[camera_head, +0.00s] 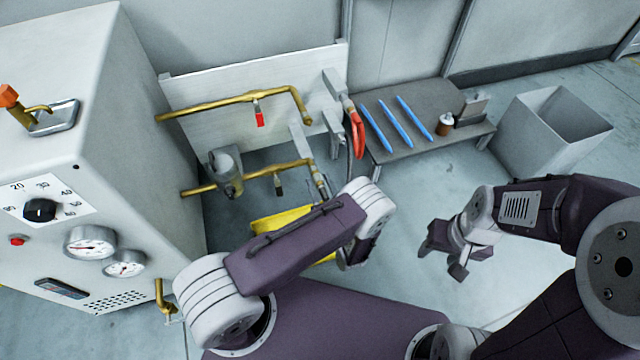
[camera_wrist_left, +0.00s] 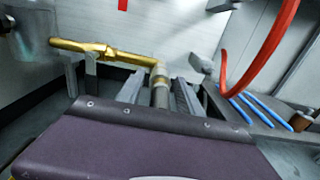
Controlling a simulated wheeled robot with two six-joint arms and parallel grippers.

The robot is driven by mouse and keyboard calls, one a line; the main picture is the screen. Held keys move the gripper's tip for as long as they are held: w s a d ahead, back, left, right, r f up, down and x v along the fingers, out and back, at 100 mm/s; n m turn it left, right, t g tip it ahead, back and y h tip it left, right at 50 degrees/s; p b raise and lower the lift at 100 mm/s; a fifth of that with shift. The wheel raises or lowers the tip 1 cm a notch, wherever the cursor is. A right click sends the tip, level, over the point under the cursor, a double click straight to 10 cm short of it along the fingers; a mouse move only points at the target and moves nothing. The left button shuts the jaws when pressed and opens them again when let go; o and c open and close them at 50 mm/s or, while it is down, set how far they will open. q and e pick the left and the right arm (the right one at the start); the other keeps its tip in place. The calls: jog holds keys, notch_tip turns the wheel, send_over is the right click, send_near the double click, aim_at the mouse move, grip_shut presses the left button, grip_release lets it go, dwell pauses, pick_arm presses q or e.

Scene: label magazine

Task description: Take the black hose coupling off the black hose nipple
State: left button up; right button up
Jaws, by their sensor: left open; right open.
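In the left wrist view, a brass pipe (camera_wrist_left: 95,48) runs to an elbow and turns down into a grey-brown cylindrical fitting (camera_wrist_left: 160,95). I cannot tell which part of it is the black coupling and which the black nipple. My left gripper (camera_wrist_left: 160,88) is open, its two grey fingers on either side of the fitting with nothing clearly gripped. In the head view the lower brass pipe (camera_head: 280,168) ends behind my left arm, which hides most of the left gripper and the fitting. My right gripper (camera_head: 455,250) is open and empty, well to the right.
A red hose (camera_head: 358,135) hangs right of the fitting, also in the left wrist view (camera_wrist_left: 255,60). A low grey bench (camera_head: 430,150) holds blue rods (camera_head: 402,120) and a brown jar (camera_head: 445,124). A grey bin (camera_head: 555,120) stands right. A yellow tray (camera_head: 280,222) lies below the pipes.

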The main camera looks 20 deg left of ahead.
aim_at(327, 200)
pick_arm(q)
jog(key=shift+c, duration=0.2)
dwell(0.7)
grip_shut()
jog(key=shift+d, duration=0.1)
jog(key=shift+p+v, duration=0.7)
jog(key=shift+v, duration=2.2)
